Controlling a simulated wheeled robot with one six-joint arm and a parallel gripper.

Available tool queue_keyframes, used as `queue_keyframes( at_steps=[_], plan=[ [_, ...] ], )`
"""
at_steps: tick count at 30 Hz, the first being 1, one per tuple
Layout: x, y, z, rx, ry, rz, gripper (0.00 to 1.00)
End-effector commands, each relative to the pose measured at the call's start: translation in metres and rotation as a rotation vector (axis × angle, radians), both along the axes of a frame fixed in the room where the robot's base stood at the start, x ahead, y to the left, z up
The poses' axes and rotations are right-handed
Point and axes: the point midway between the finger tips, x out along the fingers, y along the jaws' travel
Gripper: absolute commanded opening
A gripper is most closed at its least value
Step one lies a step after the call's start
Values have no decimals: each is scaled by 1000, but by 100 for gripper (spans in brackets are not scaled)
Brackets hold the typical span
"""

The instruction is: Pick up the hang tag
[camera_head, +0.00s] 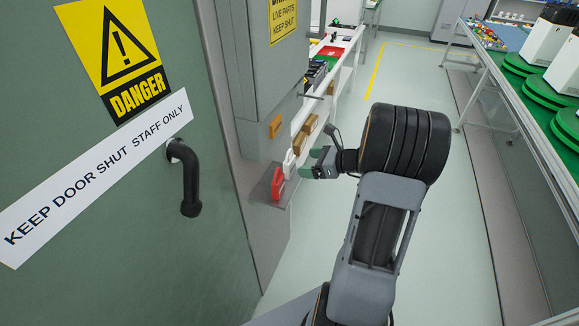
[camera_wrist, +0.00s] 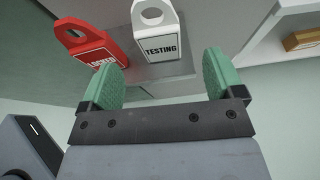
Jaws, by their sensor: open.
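Two hang tags stand side by side on a small grey ledge (camera_head: 263,190) on the side of the grey cabinet. The red tag (camera_head: 277,184) reads "LOCKED" in the wrist view (camera_wrist: 88,43), partly behind a finger. The white tag (camera_head: 288,163) reads "TESTING" in the wrist view (camera_wrist: 158,34). Each has a hole in its top loop. My gripper (camera_head: 318,164) is open and empty, to the right of the tags in the head view. In the wrist view its green fingers (camera_wrist: 160,66) are spread, with the white tag ahead between them; they appear apart from it.
A green door (camera_head: 140,220) with a black handle (camera_head: 187,180) fills the left. A white shelf unit (camera_head: 340,75) holds brown boxes (camera_head: 306,133) behind the tags. A green-topped turntable line (camera_head: 530,90) runs along the right. The floor between is clear.

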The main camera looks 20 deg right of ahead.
Motion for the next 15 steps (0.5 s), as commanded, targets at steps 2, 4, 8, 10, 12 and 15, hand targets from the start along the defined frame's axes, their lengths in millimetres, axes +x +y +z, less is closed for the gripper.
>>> queue_keyframes(
  at_steps=[2, 4, 8, 10, 12, 15],
  plan=[
    [7, 7, -5, 0, 1, 3, 87],
    [12, 11, -6, -1, 1, 2, 87],
    [16, 14, -9, -3, 0, 2, 87],
    [19, 16, -10, -3, 0, 2, 87],
    [24, 22, -12, -2, 1, 5, 87],
    [34, 32, -15, -2, 1, 5, 87]
  ],
)
